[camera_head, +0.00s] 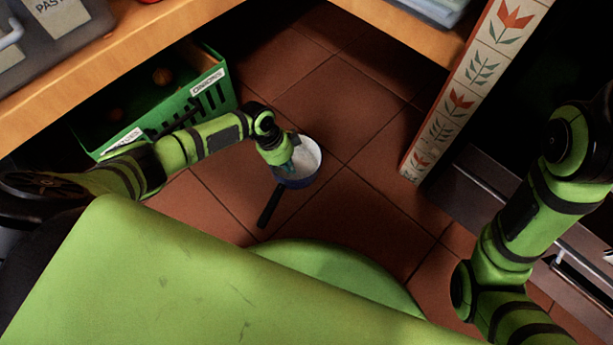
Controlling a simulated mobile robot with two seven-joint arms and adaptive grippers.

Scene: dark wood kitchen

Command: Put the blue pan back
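The blue pan (307,170) shows near the middle of the view, over the tiled floor. It has a pale interior, a blue outer wall and a dark handle (269,207) pointing down and left. My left gripper (291,167) is at the pan's left side, overlapping its rim. Its fingers are small and partly hidden, so I cannot tell whether they grip the rim. I also cannot tell whether the pan rests on the floor or hangs above it. My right arm comes in at the right edge, but its gripper is not in view.
A green crate (217,75) with some round items stands under the wooden shelf (150,50) at upper left. A tiled post (455,100) and dark drawers (480,195) stand to the right. Red-brown floor tiles (350,105) are clear beyond the pan.

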